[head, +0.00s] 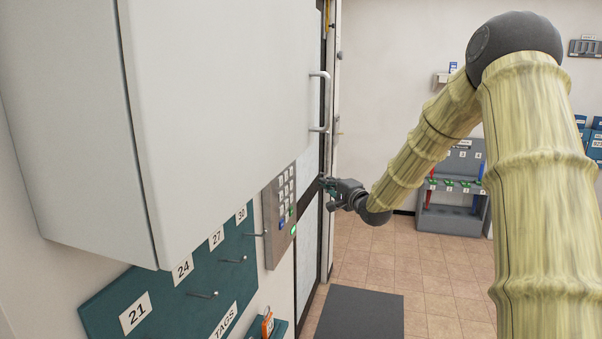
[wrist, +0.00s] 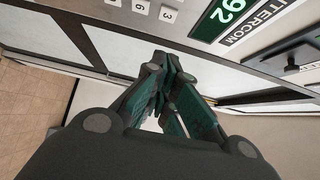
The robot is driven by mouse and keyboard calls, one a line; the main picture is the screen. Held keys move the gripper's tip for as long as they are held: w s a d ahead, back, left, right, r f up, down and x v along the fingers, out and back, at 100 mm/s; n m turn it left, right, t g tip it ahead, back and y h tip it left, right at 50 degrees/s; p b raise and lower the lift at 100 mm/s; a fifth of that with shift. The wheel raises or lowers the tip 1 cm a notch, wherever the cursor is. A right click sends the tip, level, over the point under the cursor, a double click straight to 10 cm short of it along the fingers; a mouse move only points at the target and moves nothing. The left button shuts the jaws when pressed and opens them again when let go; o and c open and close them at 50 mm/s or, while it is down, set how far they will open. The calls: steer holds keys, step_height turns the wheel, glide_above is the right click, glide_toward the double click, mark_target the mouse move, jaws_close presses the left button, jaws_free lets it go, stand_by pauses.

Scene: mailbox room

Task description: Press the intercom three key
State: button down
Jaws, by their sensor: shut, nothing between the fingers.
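The intercom panel (head: 269,222) is a grey plate on the left wall in the head view, with light keys, a blue key and a green light. In the wrist view its three key (wrist: 168,15) is a white square at the top, beside the 6 key (wrist: 140,4). My gripper (head: 322,181) is shut and empty, just to the right of the panel in the head view. In the wrist view my gripper (wrist: 164,60) has its green fingers together, their tips below the three key in the picture. A gap shows between tips and key; its depth is unclear.
A large pale cabinet (head: 220,110) juts out above the panel. A teal tag board (head: 150,290) with hooks is at lower left. In the wrist view a green display (wrist: 225,14) is beside the keys. A dark mat (head: 360,315) lies on the tiled floor.

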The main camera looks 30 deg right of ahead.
mark_target(290, 171)
steer(key=shift+w, duration=0.1)
steer(key=w+a+p, duration=0.1)
steer(key=w+p, duration=0.5)
steer(key=w, duration=0.7)
steer(key=shift+a, duration=0.4)
stand_by(0.4)
steer(key=shift+w+a+f, duration=0.1)
steer(key=shift+w+a, duration=0.15)
steer(key=shift+a, duration=0.1)
steer(key=shift+w+a+r+b, duration=0.2)
steer(key=shift+r+b, duration=0.1)
steer(key=shift+b, duration=0.1)
